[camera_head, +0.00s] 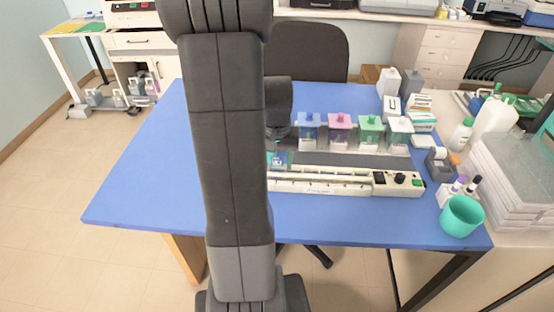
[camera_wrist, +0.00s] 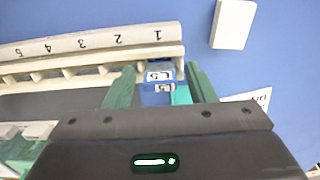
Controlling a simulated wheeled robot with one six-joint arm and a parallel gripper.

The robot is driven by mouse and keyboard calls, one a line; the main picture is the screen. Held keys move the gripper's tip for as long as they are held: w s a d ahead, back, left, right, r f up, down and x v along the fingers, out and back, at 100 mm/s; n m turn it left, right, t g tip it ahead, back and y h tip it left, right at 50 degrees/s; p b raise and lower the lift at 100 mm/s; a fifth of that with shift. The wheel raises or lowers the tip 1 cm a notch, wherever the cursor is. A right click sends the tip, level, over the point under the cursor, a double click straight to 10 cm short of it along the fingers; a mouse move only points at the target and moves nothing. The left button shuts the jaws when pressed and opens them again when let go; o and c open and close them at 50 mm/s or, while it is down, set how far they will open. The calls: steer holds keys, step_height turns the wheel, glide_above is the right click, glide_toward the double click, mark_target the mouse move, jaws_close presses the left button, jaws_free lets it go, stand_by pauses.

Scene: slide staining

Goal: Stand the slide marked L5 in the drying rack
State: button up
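The slide marked L5 (camera_wrist: 158,77) stands at the end of a white numbered rack (camera_wrist: 90,42), near the number 1. Its blue-and-white label end faces the wrist camera. In the head view its blue end (camera_head: 278,160) shows just below my gripper, at the left end of the white rack (camera_head: 325,186). My gripper (camera_wrist: 160,75) has its two green fingers on either side of the slide, with a small gap visible at each side. The slide's lower part is hidden. In the head view my arm covers the rack's left end.
Blue (camera_head: 309,124), pink (camera_head: 340,124), green (camera_head: 371,128) and white-lidded (camera_head: 398,130) staining jars stand behind the rack. A control panel (camera_head: 398,180) is at its right. A white block (camera_wrist: 233,24) lies nearby. A teal cup (camera_head: 462,216) stands front right. The table's left (camera_head: 145,170) is clear.

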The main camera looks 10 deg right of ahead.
steer(key=shift+r, duration=0.1)
step_height(320, 180, up, 14)
stand_by(0.6)
